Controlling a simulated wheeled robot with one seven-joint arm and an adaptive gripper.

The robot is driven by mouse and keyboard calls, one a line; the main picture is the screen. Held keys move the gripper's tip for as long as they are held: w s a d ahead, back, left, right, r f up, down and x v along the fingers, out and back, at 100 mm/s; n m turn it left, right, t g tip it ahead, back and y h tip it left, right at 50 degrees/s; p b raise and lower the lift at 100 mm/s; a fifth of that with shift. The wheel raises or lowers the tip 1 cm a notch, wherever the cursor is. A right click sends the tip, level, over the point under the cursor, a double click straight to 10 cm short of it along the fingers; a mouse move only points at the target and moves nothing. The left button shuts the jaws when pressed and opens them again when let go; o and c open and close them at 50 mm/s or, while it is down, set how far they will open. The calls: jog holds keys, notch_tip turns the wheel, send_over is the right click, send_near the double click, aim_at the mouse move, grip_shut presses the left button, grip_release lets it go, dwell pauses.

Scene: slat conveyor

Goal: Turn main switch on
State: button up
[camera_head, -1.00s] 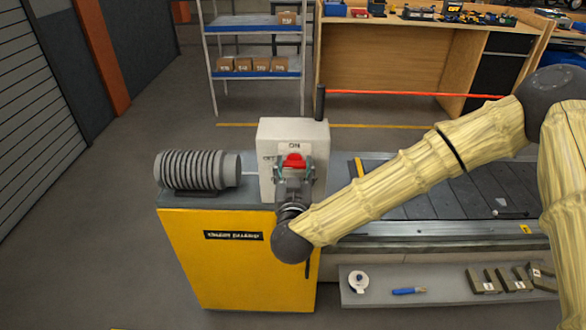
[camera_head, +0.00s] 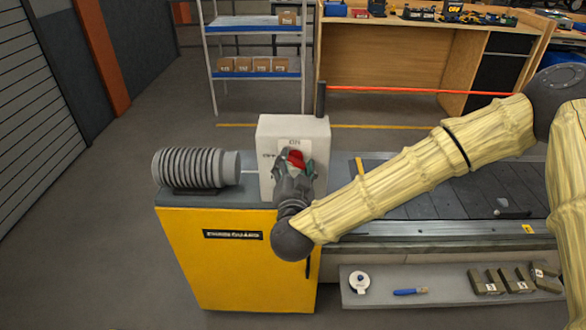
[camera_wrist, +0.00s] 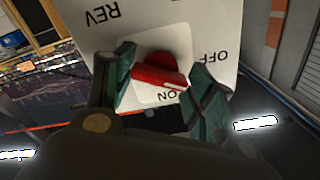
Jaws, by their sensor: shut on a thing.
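The main switch is a red knob (camera_head: 296,158) on the front of a light grey box (camera_head: 293,131) that carries the labels ON above and OFF to the left. In the wrist view the red knob (camera_wrist: 160,72) sits between my green fingers, with OFF, ON and REV printed around it on the white plate (camera_wrist: 175,18). My gripper (camera_head: 295,172) is at the box face, shut on the knob, and it also shows in the wrist view (camera_wrist: 163,84). The knob is tilted in the head view. My fingers hide part of it, so its exact pointer direction is unclear.
The box stands on a yellow chain guard cabinet (camera_head: 235,270), beside a ribbed grey motor (camera_head: 197,169). The slat conveyor (camera_head: 410,195) runs to the right under my arm. A lower shelf (camera_head: 440,297) holds a tape roll, a blue-handled tool and several blocks.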

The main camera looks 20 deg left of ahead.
jog(key=m+b, duration=0.2)
jog(key=m, duration=0.4)
jog(key=shift+f, duration=0.2)
jog(key=m+b, duration=0.2)
jog(key=m, duration=0.3)
jog(key=shift+m, duration=0.4)
jog(key=shift+r, duration=0.1)
jog(key=o, duration=1)
jog(key=shift+s, duration=0.15)
jog(key=v, duration=1.1)
jog(key=shift+s+d+r, duration=0.1)
jog(key=shift+s+d, duration=0.05)
jog(key=shift+s, duration=0.2)
